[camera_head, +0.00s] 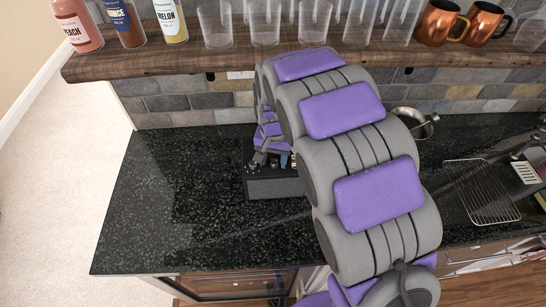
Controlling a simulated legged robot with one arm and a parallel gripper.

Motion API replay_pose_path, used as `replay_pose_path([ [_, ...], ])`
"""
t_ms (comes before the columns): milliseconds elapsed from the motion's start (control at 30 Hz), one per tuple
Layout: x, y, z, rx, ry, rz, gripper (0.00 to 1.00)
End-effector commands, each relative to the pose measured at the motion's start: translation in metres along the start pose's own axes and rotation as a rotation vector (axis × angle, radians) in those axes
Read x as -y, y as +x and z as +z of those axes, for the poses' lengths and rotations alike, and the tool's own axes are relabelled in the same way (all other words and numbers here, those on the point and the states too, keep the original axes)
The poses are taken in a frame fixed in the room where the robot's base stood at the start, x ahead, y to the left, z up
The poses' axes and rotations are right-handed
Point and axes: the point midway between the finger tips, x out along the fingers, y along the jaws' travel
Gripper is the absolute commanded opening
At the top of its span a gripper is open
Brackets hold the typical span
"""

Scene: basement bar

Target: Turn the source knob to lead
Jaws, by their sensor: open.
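A small dark box with controls (272,188), perhaps the device that bears the source knob, sits on the black speckled counter. My arm hides its right side and part of its top. The source knob and its lead marking cannot be made out. My gripper (265,158) is small in view, open, at the upper part of the box, just left of my arm. I cannot tell whether its fingers touch a knob.
A wooden shelf (200,62) runs above the counter (150,215) with bottles (122,22), clear glasses (265,22) and copper mugs (438,22). A wire rack (482,190) and a metal cup (415,122) are to the right. The counter's left part is clear.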

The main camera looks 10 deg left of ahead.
Motion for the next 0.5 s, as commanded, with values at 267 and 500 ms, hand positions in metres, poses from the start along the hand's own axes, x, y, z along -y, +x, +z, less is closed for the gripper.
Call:
replay_pose_path([
  [267,-0.001,-0.014,-0.001,-0.002,0.000,-0.001,0.52],
  [500,0.001,-0.064,-0.002,-0.008,-0.001,-0.002,0.52],
])
